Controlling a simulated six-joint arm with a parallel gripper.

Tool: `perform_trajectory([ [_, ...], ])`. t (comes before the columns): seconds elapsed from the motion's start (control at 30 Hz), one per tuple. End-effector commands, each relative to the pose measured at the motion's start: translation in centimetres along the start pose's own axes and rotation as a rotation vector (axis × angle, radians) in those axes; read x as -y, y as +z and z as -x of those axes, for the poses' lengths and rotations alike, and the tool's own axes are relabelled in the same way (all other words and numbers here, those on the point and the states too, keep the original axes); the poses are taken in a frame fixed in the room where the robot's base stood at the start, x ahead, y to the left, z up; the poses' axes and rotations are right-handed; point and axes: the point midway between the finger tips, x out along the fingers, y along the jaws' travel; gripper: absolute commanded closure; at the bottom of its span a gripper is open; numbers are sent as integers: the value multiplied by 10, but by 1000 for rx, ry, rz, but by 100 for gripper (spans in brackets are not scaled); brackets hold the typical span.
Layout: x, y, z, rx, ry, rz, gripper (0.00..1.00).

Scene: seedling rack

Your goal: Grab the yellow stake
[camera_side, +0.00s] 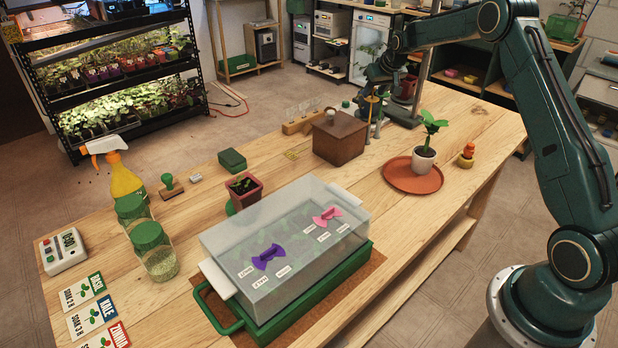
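My green arm reaches in from the right, and my gripper (374,86) points down at the back of the wooden table, behind a brown box. A thin upright yellow piece (371,101), which looks like the yellow stake, shows directly below the gripper, among small upright items. The gripper's fingers are small and dark here and overlap these items. I cannot tell whether the fingers are apart, or closed on the yellow piece.
The brown box (339,137) stands just in front of the gripper. A potted plant (424,157) on a terracotta saucer (398,181) is to the right. A clear-lidded propagator (268,288) fills the table's front.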

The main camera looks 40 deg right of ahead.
Motion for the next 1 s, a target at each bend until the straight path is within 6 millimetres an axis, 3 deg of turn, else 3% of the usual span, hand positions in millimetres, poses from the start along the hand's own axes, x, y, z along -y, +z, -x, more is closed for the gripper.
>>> perform_trajectory([
  [0.2, 0, 0, 0, 0, 0, 0, 61],
  [0.4, 0, 0, 0, 0, 0, 0, 100],
  [1.0, 0, 0, 0, 0, 0, 0, 100],
])
